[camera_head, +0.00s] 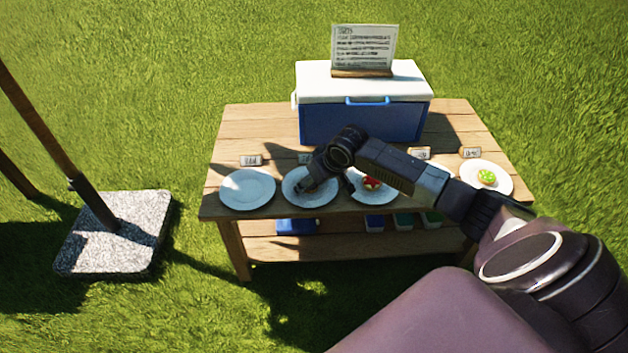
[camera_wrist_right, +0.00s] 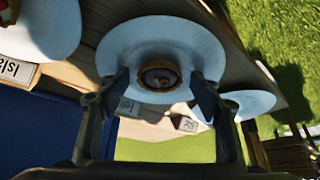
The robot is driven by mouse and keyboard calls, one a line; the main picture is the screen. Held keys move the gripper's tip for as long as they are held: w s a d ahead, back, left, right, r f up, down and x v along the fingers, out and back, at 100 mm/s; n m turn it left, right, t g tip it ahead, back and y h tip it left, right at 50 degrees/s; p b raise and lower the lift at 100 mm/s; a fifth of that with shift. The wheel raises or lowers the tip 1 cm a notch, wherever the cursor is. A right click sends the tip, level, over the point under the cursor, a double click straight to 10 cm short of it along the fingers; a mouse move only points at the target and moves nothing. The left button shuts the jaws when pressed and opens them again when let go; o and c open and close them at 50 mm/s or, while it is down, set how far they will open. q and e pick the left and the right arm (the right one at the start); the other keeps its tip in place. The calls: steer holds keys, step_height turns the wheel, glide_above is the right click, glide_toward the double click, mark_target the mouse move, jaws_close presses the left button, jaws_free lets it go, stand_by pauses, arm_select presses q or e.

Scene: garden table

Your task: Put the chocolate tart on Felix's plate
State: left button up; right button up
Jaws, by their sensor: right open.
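A chocolate tart (camera_wrist_right: 160,77), round and dark with a golden crust, shows in the right wrist view over the middle of a white plate (camera_wrist_right: 130,40). In the head view this is the second plate from the left (camera_head: 298,196); my gripper hides the tart there. My right gripper (camera_wrist_right: 163,88) is open, its fingers on either side of the tart; I cannot tell whether they touch it. It also shows in the head view (camera_head: 308,188). The leftmost plate (camera_head: 247,189) is empty. Name cards (camera_head: 250,160) stand behind the plates, too small to read. My left gripper is not in view.
A plate with a red-topped tart (camera_head: 371,183) is just right of my gripper, and a green-topped tart (camera_head: 487,177) sits on the far right plate. A blue cooler (camera_head: 360,122) with a sign (camera_head: 364,47) stands behind on the wooden table (camera_head: 240,130). My right arm hides part of the table.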

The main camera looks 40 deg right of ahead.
steer(key=shift+s+r, duration=0.1)
steer(key=shift+r, duration=0.25)
steer(key=p+v, duration=0.4)
steer(key=v, duration=0.7)
steer(key=s+a+f+n+g, duration=0.1)
steer(key=s+a+f+n, duration=0.1)
steer(key=s+a+f, duration=0.95)
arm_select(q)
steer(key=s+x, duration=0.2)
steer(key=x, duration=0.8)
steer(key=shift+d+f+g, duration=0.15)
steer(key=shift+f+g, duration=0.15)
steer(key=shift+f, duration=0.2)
arm_select(e)
steer(key=s+a+f+g, duration=0.1)
steer(key=s+a+f, duration=0.2)
steer(key=s+f, duration=0.2)
steer(key=s+a+f+g, duration=0.1)
steer(key=s+a+f, duration=0.3)
steer(key=s, duration=0.5)
steer(key=shift+f+m, duration=0.3)
steer(key=shift+f, duration=0.6)
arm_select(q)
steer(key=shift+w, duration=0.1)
